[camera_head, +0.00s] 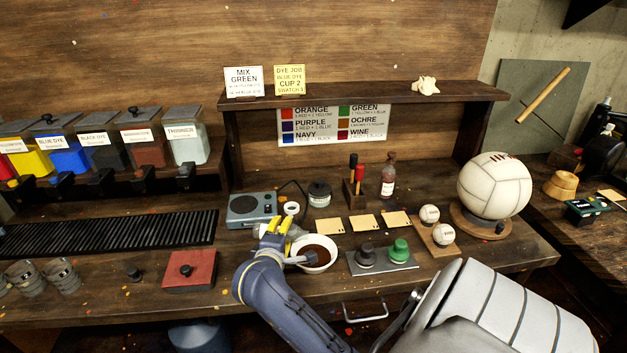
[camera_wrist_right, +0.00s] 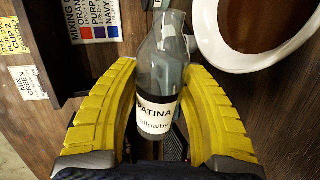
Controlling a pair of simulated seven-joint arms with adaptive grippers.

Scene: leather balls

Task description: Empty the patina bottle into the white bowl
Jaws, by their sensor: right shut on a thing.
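The patina bottle (camera_wrist_right: 160,85), dark translucent grey with a white PATINA label, is between the two yellow fingers of my right gripper (camera_wrist_right: 160,80). The fingers are shut on its sides. Its clear neck points away from the gripper. The white bowl (camera_wrist_right: 207,42) is at the upper right of the wrist view and holds dark brown contents. In the head view my right gripper (camera_head: 275,228) is just left of the white bowl (camera_head: 331,259), and a grey piece reaches over the bowl's left rim. I cannot tell whether liquid is flowing. My left gripper is not in view.
A red square (camera_head: 189,271) lies left. A reddish bottle (camera_head: 388,178) stands behind.

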